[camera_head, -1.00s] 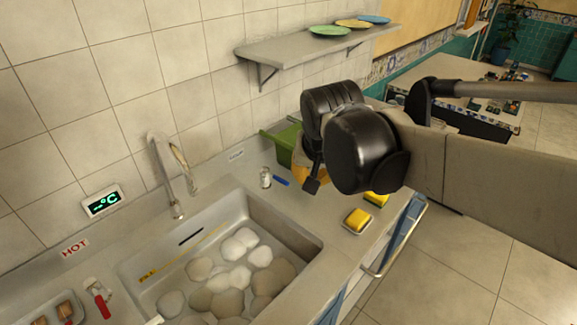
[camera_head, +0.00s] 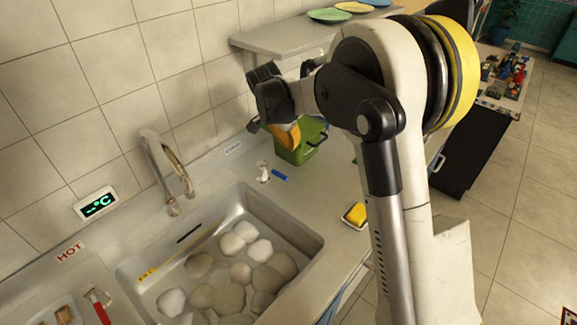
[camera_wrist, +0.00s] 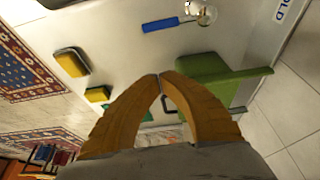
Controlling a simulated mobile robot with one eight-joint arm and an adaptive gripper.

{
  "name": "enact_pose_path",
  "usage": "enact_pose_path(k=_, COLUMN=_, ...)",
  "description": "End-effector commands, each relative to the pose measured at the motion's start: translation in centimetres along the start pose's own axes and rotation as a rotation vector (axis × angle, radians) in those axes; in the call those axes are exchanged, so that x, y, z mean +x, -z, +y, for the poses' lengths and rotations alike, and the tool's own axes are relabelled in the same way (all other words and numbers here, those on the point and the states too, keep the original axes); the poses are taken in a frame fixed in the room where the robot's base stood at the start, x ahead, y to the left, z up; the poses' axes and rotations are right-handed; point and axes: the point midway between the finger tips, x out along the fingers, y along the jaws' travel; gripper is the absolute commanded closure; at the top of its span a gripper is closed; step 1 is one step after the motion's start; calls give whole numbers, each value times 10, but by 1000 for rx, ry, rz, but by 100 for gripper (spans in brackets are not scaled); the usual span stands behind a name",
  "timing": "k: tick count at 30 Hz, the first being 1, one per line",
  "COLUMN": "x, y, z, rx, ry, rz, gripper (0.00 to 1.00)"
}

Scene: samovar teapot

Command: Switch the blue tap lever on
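The blue tap lever (camera_head: 280,174) points to the right from its pale metal valve (camera_head: 264,172) on the counter beside the sink. In the wrist view the blue lever (camera_wrist: 160,24) lies near the top edge, left of the shiny valve (camera_wrist: 206,15). My gripper (camera_head: 291,137) is above and behind the lever in the head view, in front of the green bin. In the wrist view my gripper's orange fingers (camera_wrist: 160,77) meet at their tips with nothing between the tips. The fingertips are apart from the lever.
A green bin (camera_head: 306,145) stands just behind the lever, and a wall shelf (camera_head: 270,38) is above. The sink (camera_head: 305,240) with stones lies to the left front. A red lever (camera_head: 98,304) is far left. A yellow sponge (camera_head: 357,213) is at the counter's right edge.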

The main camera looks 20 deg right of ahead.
Motion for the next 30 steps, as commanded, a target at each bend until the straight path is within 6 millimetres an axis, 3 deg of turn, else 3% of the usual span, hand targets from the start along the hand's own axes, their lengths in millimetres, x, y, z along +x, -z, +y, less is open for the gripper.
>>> enact_pose_path(k=11, x=6, y=0, z=0, rx=-1, ry=0, rz=0, gripper=100)
enact_pose_path(k=14, x=19, y=-1, z=0, rx=-1, ry=0, rz=-1, gripper=100)
enact_pose_path(k=26, x=103, y=-1, z=0, rx=-1, ry=0, rz=-1, gripper=100)
enact_pose_path(k=30, x=98, y=-22, z=0, rx=-5, ry=2, rz=-1, gripper=100)
